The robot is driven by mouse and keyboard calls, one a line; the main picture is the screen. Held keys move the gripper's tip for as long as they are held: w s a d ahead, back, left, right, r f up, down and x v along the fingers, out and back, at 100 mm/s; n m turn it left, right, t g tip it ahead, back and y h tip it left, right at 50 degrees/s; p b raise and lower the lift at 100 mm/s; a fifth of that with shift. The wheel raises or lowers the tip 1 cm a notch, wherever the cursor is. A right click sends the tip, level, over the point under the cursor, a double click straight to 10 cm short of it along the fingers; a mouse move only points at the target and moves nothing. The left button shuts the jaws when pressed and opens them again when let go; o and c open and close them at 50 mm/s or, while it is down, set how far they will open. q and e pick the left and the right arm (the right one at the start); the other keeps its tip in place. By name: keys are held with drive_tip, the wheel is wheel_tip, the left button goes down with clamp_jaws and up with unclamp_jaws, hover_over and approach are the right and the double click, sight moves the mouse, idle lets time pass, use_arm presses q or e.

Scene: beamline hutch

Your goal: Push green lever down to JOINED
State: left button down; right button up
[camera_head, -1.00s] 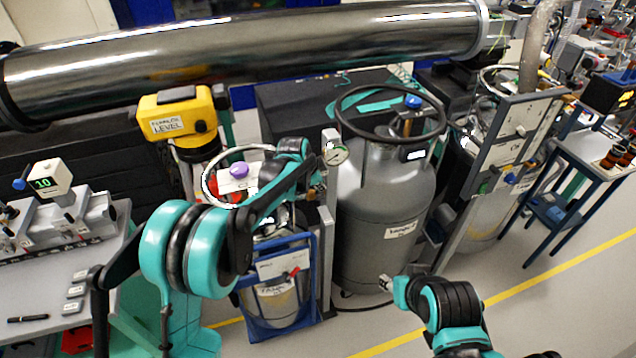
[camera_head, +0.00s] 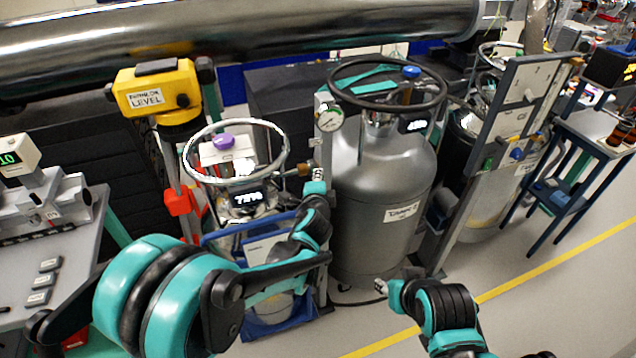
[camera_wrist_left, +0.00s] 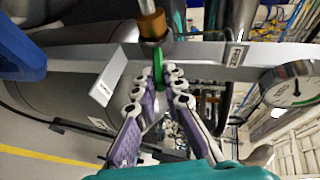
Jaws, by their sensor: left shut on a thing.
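The green lever (camera_wrist_left: 158,62) shows in the left wrist view below a brass fitting (camera_wrist_left: 152,24), between my left gripper's fingertips. My left gripper (camera_wrist_left: 163,82), with purple pads, is shut on the lever. A FREE label (camera_wrist_left: 236,55) is on the metal upright to the right, and a pale plate (camera_wrist_left: 108,78), its text unreadable, stands to the left. In the head view my left gripper (camera_head: 318,180) is at the post beside the grey vessel, below the gauge; the lever cannot be made out there. My right gripper (camera_head: 391,289) is low in front of the vessel; its jaws are unclear.
The grey vessel (camera_head: 380,205) with a black ring stands right of the post. A dewar with a pale ring (camera_head: 187,160) and blue frame stands left. A pressure gauge (camera_head: 329,117) is above my left gripper. Open floor (camera_head: 540,300) lies right.

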use_arm(q)
drive_tip(key=shift+s+f+t+b, duration=0.15)
drive_tip(key=shift+f+t+b, duration=0.4)
drive_tip(key=shift+b, duration=0.4)
drive_tip(key=shift+r, duration=0.1)
drive_tip(key=c, duration=1.6)
unclamp_jaws()
drive_tip(key=shift+m, duration=0.3)
drive_tip(key=v, duration=1.2)
drive_tip(key=shift+d, duration=0.1)
